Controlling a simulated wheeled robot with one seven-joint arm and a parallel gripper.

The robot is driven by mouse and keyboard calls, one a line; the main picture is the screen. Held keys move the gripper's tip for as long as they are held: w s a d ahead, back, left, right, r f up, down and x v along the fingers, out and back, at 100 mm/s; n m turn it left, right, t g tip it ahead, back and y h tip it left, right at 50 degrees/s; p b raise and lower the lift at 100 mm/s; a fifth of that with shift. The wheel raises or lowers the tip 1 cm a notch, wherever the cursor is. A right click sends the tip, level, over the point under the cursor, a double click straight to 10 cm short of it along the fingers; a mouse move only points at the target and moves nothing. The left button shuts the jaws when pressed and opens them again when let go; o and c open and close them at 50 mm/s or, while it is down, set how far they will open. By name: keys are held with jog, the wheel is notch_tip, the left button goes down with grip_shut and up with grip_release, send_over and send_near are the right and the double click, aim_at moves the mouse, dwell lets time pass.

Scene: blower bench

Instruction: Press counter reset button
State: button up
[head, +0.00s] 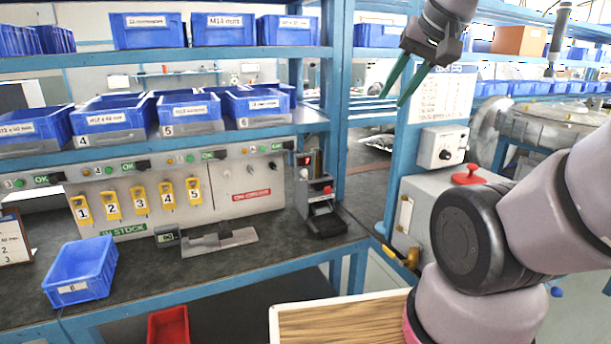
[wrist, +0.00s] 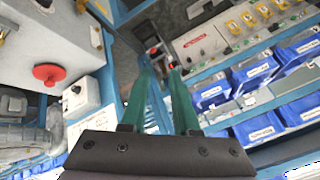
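My gripper (head: 392,101) is raised at the upper middle of the head view, in front of the blue frame. Its two green fingers point down and left; in the wrist view (wrist: 157,66) they are apart with nothing between them. No readable label marks a counter reset button. A large red mushroom button (head: 468,175) sits on top of a grey box at right; it also shows in the wrist view (wrist: 49,74). A small black device (head: 322,205) with a red part stands at the bench's right end. My gripper touches none of these.
A rail (head: 165,163) with small buttons and OK displays runs above a grey panel (head: 235,185) with yellow numbered tags. Blue bins (head: 110,118) fill the shelves. A white knob box (head: 444,146) is on the blue post. A blue bin (head: 80,272) stands on the bench.

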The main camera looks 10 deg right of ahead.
grip_shut()
dwell(1.4)
